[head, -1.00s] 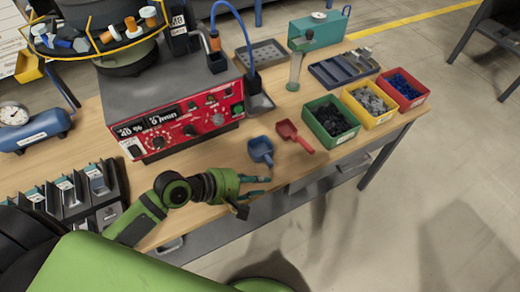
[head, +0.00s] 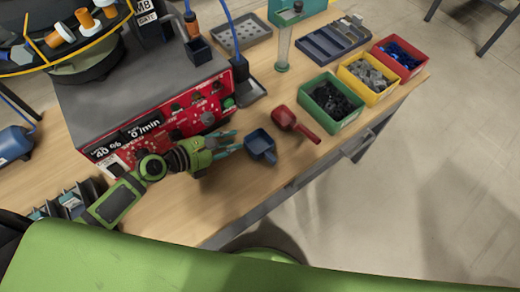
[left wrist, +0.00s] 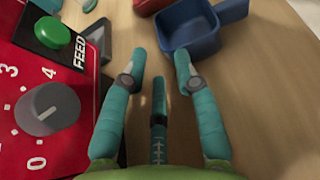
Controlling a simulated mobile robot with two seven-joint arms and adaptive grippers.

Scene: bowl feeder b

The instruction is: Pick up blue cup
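The blue cup (head: 260,145) is a small square scoop with a short handle, lying on the wooden bench. It also shows at the top of the left wrist view (left wrist: 193,36), its handle pointing right. My left gripper (head: 236,142) is just left of the cup in the head view, its teal fingers pointing at it. In the left wrist view the fingers (left wrist: 160,75) are spread, with bare wood between them. The right fingertip is close to the cup's near wall; I cannot tell whether it touches. My right gripper is not in view.
A red scoop (head: 293,122) lies right of the blue cup. The red control panel (head: 165,122) stands close on the left. Green (head: 331,101), yellow (head: 368,76) and red (head: 400,58) bins of parts line the right. Bare bench lies in front of the cup.

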